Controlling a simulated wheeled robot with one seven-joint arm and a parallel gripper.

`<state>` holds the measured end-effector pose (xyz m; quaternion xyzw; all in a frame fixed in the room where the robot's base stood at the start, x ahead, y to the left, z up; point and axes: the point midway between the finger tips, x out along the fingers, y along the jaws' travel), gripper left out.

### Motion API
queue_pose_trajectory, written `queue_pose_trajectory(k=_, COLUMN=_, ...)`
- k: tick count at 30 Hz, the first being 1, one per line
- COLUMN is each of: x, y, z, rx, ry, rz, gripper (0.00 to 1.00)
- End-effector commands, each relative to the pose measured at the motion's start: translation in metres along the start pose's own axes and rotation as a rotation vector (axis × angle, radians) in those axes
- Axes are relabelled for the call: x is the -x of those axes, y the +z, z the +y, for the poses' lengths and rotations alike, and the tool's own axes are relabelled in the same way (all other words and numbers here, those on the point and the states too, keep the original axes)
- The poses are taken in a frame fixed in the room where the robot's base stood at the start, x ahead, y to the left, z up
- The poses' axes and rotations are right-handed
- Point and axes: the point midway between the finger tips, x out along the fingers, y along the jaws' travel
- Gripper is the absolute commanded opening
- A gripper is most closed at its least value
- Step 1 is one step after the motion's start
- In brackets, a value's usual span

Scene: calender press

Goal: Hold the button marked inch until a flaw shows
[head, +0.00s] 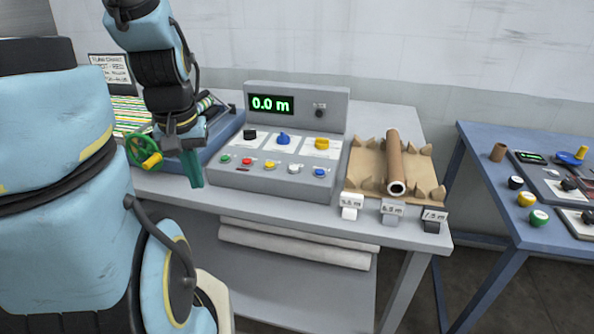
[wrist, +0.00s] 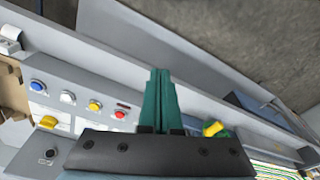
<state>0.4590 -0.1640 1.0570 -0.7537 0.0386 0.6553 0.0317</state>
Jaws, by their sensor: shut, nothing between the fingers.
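A grey control console (head: 262,181) stands on the table with a row of small buttons along its front: a green button (head: 225,159), a red button (head: 246,162), a yellow button (head: 269,166), a white button (head: 294,169) and a blue button (head: 320,172). Their markings are too small to read, so I cannot tell which is marked inch. The display (head: 271,104) reads 0.0 m. My gripper (head: 196,184) is shut and empty, in front of the console's left end, apart from the buttons. In the wrist view my gripper (wrist: 160,74) hides the green button; the red button (wrist: 120,114) shows.
Left of the console are a green handwheel (head: 137,150) and striped material (head: 130,115). Right of it, a cardboard cradle (head: 365,171) holds a brown tube (head: 394,158), with length tags in front. A blue table (head: 480,150) stands at far right.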

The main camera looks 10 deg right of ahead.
Motion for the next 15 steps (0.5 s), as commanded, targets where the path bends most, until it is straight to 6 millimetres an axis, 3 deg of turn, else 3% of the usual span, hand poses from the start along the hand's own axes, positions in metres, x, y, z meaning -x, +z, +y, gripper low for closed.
queue_pose_trajectory(k=10, x=0.000, y=-0.001, z=0.000, rx=-0.006, ry=-0.001, rz=-0.001, gripper=0.00)
queue_pose_trajectory(k=15, x=-0.004, y=-0.011, z=0.012, rx=-0.159, ry=-0.030, rz=-0.030, gripper=0.00)
